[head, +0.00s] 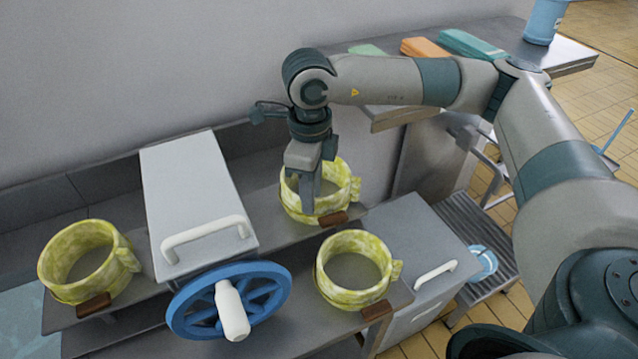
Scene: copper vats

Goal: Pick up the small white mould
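Three mottled yellow-white ring-shaped moulds with brown tabs show in the head view. One mould (345,172) is at the back, one (355,298) at the front right, and one (58,250) at the left. None is plain white. My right gripper (309,205) points down at the back mould, its fingers overlapping the ring's opening and near side. I cannot tell whether it touches the wall or how far apart the fingers are. My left gripper is not in view.
A grey box with a white handle (190,185) stands between the left and back moulds. A blue handwheel (272,292) is in front of it. Another handled grey box (405,240) is at right. A steel table (560,55) holds coloured blocks and a blue container (545,20).

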